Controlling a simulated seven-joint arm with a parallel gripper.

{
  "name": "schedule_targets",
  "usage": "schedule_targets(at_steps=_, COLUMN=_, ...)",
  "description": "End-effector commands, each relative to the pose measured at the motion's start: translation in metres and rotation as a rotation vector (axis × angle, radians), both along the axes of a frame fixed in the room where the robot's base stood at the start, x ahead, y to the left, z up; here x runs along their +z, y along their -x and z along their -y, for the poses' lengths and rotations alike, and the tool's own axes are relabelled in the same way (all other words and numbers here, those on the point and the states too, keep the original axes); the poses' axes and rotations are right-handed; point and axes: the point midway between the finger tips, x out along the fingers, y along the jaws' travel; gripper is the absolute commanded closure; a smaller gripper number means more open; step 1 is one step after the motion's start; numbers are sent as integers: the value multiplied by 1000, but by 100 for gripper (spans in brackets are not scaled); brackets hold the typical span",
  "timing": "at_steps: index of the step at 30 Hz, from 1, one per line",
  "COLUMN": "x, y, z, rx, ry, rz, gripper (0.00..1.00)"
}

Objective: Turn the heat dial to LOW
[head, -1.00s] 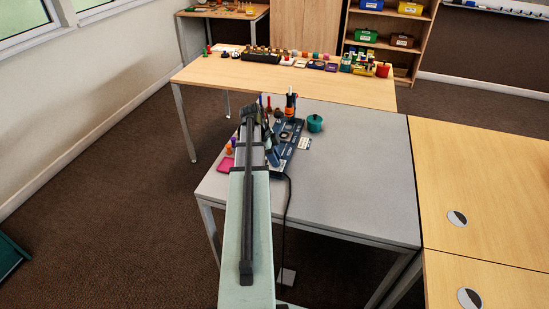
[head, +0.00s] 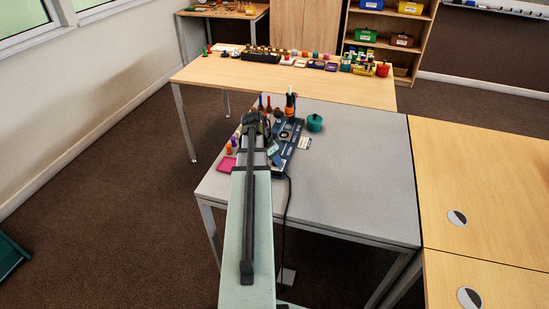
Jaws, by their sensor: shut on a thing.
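The blue panel (head: 291,137) lies on the grey table, partly covered by my arm. A dark round part with a pale centre (head: 284,135) shows on it; I cannot read any marks. My gripper (head: 274,151) is at the panel's left side, small and partly hidden by my wrist. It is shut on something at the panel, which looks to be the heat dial. The dial itself and its pointer are hidden, so its setting cannot be read.
A teal pot (head: 314,123) stands right of the panel, and a white card (head: 305,143) lies nearer. A dark cup of pens (head: 290,104) stands behind. A pink tray (head: 227,164) lies left of my arm. The right of the grey table (head: 370,180) is clear.

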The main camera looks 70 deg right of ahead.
Motion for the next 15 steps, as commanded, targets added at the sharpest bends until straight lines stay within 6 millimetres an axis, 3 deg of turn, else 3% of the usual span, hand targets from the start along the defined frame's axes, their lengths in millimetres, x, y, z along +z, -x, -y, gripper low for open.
schedule_targets(at_steps=15, x=0, y=3, z=-3, rx=485, ry=0, rz=2, gripper=99)
